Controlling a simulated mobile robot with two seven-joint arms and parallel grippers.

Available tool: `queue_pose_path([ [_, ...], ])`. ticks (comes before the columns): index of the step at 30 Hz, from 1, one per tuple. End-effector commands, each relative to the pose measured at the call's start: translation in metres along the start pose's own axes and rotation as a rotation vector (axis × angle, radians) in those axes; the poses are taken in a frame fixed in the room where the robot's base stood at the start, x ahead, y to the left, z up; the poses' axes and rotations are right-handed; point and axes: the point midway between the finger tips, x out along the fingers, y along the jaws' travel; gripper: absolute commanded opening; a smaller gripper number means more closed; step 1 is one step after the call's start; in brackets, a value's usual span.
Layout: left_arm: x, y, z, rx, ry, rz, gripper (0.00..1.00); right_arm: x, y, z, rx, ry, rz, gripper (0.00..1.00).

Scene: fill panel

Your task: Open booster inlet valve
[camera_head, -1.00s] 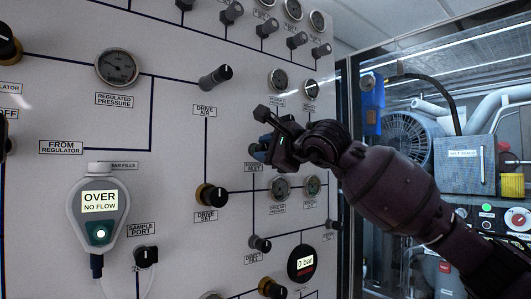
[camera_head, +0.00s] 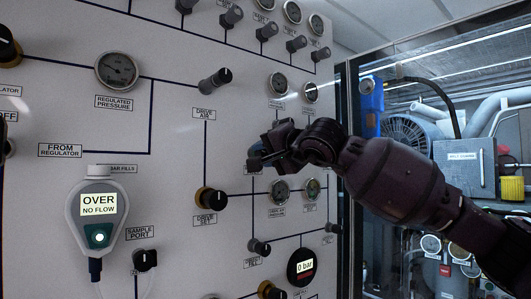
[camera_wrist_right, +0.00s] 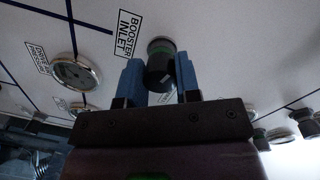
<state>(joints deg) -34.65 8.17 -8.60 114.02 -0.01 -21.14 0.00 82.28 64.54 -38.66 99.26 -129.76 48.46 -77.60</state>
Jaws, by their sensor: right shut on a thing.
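The booster inlet valve knob (camera_wrist_right: 161,68) is a dark round knob with a green band, beside the BOOSTER INLET label (camera_wrist_right: 126,33) in the right wrist view. My right gripper (camera_wrist_right: 160,80) has its two blue fingers on either side of this knob and is shut on it. In the head view my right gripper (camera_head: 258,158) is against the panel below and right of the DRIVE AIR label. There the wrist covers the knob and most of its label. My left gripper is not in view.
The white panel (camera_head: 60,120) carries gauges, such as the regulated pressure gauge (camera_head: 117,70), and several other knobs, such as the drive set knob (camera_head: 211,199). A handheld meter (camera_head: 98,215) reads OVER NO FLOW. A small round display (camera_head: 302,266) reads 0 bar. Machinery stands behind glass at right.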

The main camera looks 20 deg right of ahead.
Motion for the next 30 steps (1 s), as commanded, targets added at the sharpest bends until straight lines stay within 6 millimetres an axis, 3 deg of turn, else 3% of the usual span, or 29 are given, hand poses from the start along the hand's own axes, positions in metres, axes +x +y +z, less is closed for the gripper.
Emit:
queue_pose_path([
  [30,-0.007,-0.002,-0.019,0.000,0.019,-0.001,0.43,0.000,-0.001,0.001,-0.964,0.042,0.044,0.07],
])
